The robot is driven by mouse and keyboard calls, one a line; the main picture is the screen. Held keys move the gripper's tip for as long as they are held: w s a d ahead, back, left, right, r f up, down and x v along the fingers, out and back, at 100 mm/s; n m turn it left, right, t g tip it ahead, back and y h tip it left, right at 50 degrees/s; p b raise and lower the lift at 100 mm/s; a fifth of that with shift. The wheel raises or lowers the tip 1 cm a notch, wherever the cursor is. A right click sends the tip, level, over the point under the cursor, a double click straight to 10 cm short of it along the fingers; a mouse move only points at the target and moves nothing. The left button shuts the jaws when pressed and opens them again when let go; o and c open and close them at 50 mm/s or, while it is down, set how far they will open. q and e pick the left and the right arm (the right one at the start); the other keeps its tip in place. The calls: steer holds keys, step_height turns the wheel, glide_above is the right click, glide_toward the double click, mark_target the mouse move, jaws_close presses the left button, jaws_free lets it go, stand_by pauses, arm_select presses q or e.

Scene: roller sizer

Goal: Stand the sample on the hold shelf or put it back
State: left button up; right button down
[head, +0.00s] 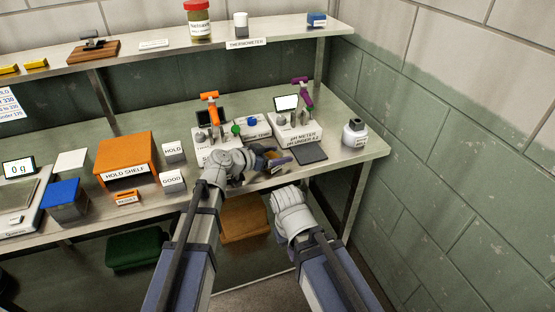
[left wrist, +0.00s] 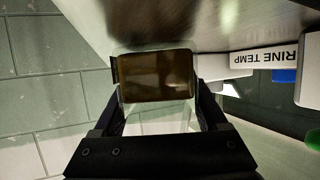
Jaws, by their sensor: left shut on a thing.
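My left gripper (head: 276,160) is above the bench front, before the brine temp and pH meter units. In the left wrist view its fingers (left wrist: 158,100) are shut on the sample, a clear jar with dark brown contents (left wrist: 157,77). In the head view only a small brownish part of the jar (head: 272,154) shows. The orange hold shelf (head: 126,152) stands on the bench to the left, its top bare. My right arm ends in a white wrist below the bench edge; its gripper fingers do not show.
HOLD (head: 173,149) and GOOD (head: 172,178) blocks stand right of the hold shelf. A scale (head: 18,195) and blue box (head: 64,197) are at left.

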arm_select(q)
steer(key=shift+r, duration=0.1)
steer(key=shift+f, duration=0.25)
steer(key=shift+s+d+f+b, duration=0.1)
steer(key=shift+s+f+b, duration=0.15)
steer(key=shift+s+b, duration=0.35)
steer(key=o, duration=1.6)
steer(key=shift+s+f, duration=0.1)
steer(key=shift+s, duration=0.05)
steer(key=shift+c, duration=0.2)
steer(key=shift+r+p, duration=0.45)
steer(key=shift+r, duration=0.05)
steer(key=p+v, duration=0.1)
steer(key=v, duration=0.2)
steer(key=p+v, duration=0.2)
steer(key=v, duration=0.1)
steer(key=w+p+v, duration=0.1)
steer(key=v, duration=0.3)
steer(key=shift+s+a+r+p, duration=0.1)
steer(key=shift+a+r+p, duration=0.2)
steer(key=shift+r, duration=0.1)
steer(key=shift+s+a+r, duration=0.15)
steer(key=shift+s+a, duration=0.15)
steer(key=shift+a, duration=0.2)
